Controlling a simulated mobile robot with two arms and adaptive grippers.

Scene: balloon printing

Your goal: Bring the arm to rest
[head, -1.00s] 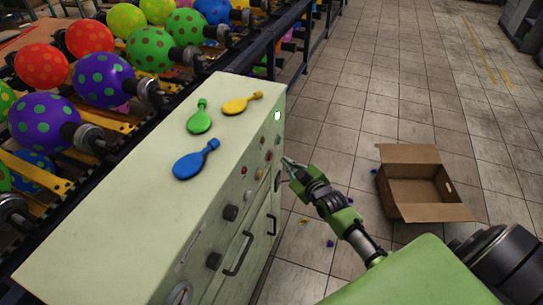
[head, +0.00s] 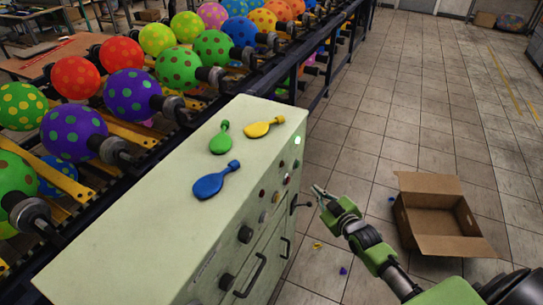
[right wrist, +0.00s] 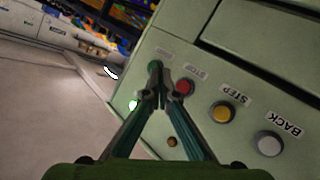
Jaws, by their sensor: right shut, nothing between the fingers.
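My right gripper (head: 318,191) is beside the front panel of the pale green cabinet (head: 130,222), with its slim fingers shut and empty. In the right wrist view its fingertips (right wrist: 157,80) show in front of the panel, over the area of a green button (right wrist: 155,65) and a red button (right wrist: 184,87). A yellow button (right wrist: 223,111) marked STEP and a grey button (right wrist: 270,143) marked BACK are further right. I cannot tell the exact gap between fingertips and panel, but in the head view they look apart. My left gripper is not in view.
Blue (head: 214,182), green (head: 221,138) and yellow (head: 263,128) flat balloons lie on the cabinet top. An open cardboard box (head: 432,213) stands on the tiled floor to the right. A rack of dotted balloons (head: 134,92) runs behind the cabinet. Floor beyond the box is clear.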

